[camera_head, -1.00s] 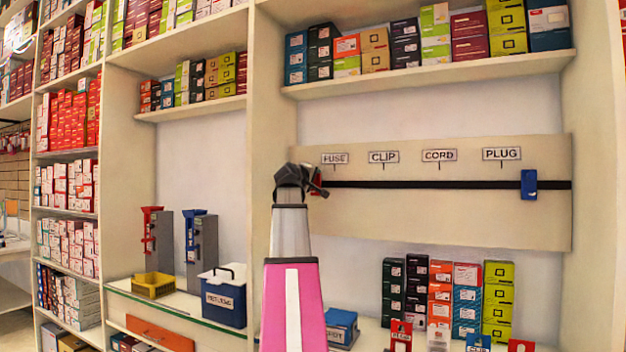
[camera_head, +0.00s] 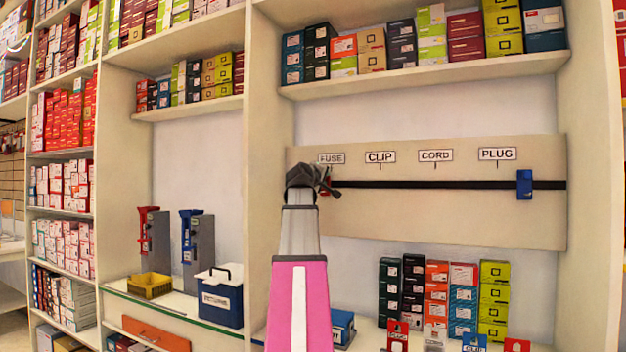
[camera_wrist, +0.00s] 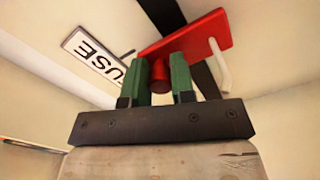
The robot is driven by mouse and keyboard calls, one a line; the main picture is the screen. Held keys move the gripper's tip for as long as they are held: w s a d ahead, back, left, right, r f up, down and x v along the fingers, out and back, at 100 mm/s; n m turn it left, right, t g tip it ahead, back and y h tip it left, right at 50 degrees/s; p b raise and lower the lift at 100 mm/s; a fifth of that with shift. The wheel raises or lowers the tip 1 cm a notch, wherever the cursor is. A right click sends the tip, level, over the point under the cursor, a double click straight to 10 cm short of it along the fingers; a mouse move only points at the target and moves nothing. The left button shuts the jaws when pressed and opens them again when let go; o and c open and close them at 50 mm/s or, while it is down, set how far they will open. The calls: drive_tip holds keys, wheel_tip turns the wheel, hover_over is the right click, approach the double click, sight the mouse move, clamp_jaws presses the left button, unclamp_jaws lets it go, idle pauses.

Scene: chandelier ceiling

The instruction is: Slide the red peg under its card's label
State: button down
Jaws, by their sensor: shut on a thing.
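The red peg (camera_wrist: 205,38) has a flat red plate and a round knob. My gripper (camera_wrist: 158,76) is shut on the knob, which sits between its two green fingers. In the head view my gripper (camera_head: 326,184) is at the left end of the black slot (camera_head: 430,185), just below the FUSE label (camera_head: 331,158), and hides most of the peg. The CLIP (camera_head: 380,157), CORD (camera_head: 436,155) and PLUG (camera_head: 497,154) labels follow to the right. A red card (camera_head: 397,335) stands at the bottom; it seems to read PLUG.
A blue peg (camera_head: 524,184) sits on the slot below and right of the PLUG label. Between the two pegs the slot is clear. A blue card (camera_head: 476,343) at the bottom reads CLIP. Stacked boxes (camera_head: 437,295) stand below the board.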

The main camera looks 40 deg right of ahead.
drive_tip(key=shift+s+d, duration=0.4)
drive_tip(key=shift+s, duration=0.45)
drive_tip(key=c, duration=1)
unclamp_jaws()
drive_tip(key=shift+o, duration=0.2)
drive_tip(key=v, duration=1)
drive_tip(key=shift+s+a, duration=0.15)
drive_tip(key=shift+a, duration=0.2)
